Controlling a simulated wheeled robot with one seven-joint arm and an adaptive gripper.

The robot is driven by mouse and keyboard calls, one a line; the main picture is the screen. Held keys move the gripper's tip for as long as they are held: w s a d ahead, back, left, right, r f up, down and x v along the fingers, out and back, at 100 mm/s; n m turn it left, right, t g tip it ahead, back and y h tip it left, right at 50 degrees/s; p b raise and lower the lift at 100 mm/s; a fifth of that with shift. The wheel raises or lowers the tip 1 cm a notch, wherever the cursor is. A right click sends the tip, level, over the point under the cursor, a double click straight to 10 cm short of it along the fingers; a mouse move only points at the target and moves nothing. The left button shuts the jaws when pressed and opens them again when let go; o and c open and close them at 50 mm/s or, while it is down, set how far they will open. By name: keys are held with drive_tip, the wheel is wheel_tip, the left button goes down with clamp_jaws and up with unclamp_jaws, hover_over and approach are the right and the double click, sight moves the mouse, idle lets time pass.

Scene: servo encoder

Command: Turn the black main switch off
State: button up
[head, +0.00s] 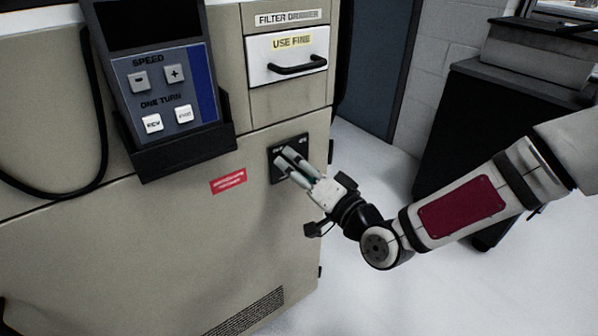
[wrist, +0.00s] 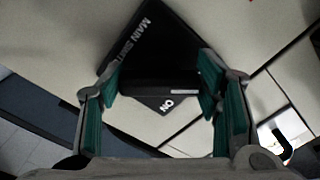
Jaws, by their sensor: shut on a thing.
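The main switch is a black knob (wrist: 150,86) on a black square plate (head: 302,141) on the front of the beige machine. In the wrist view the plate (wrist: 158,38) carries the words "MAIN SWIT…" and "ON"; the rest of its lettering is hidden or cut off. The knob lies crosswise, with a white mark at its right end, near the ON label. My gripper (wrist: 160,84) has its green-padded fingers at both ends of the knob and is shut on it. In the head view my gripper (head: 286,164) reaches the plate and hides the knob.
A control panel (head: 160,95) in a black holder is left of the switch. A filter drawer (head: 285,52) with a black handle is above. A red label (head: 228,181) is left of the plate. A dark cabinet (head: 475,125) stands at the right; bare floor lies between.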

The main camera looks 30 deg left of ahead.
drive_tip(key=shift+f+n, duration=0.15)
drive_tip(key=shift+n, duration=0.45)
drive_tip(key=o, duration=1.2)
drive_tip(key=shift+c, duration=0.2)
drive_tip(key=v, duration=1.2)
